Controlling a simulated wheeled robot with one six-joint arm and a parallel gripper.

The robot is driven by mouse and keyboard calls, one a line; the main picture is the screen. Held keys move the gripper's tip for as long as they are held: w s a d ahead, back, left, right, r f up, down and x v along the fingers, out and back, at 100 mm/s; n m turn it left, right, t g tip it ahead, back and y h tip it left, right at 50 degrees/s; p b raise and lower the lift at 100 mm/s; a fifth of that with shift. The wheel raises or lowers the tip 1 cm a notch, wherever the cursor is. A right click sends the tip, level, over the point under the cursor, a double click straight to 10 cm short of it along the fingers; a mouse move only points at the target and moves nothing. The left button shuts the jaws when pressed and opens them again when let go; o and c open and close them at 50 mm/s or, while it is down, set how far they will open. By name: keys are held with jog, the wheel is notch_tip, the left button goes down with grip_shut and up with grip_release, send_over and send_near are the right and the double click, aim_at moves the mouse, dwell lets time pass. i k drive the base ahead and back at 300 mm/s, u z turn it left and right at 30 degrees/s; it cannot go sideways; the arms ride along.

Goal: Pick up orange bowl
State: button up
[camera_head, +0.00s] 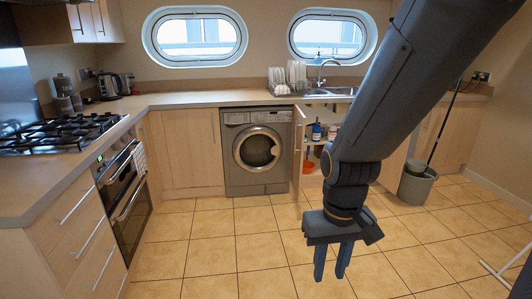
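My gripper (331,264) hangs fingers-down above the tiled floor, in front of the cabinets. Its two blue fingers are apart, with nothing between them. A small orange object (308,167), likely the orange bowl, sits low inside the open cabinet under the sink. It is behind my gripper and a little to its left. The cabinet's inside is partly hidden by its open door and by my arm, so the bowl's full shape is hard to tell.
The open cabinet door (298,152) stands out beside the washing machine (257,152). Bottles (317,131) stand on the cabinet's upper shelf. A grey bucket (416,183) with a mop is at the right. The tiled floor (215,255) is clear at the left.

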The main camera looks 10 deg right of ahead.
aim_at(308, 166)
jog(key=z, duration=0.35)
jog(key=i, duration=1.55)
jog(key=z, duration=0.55)
jog(key=i, duration=2.9)
jog(key=u, duration=0.05)
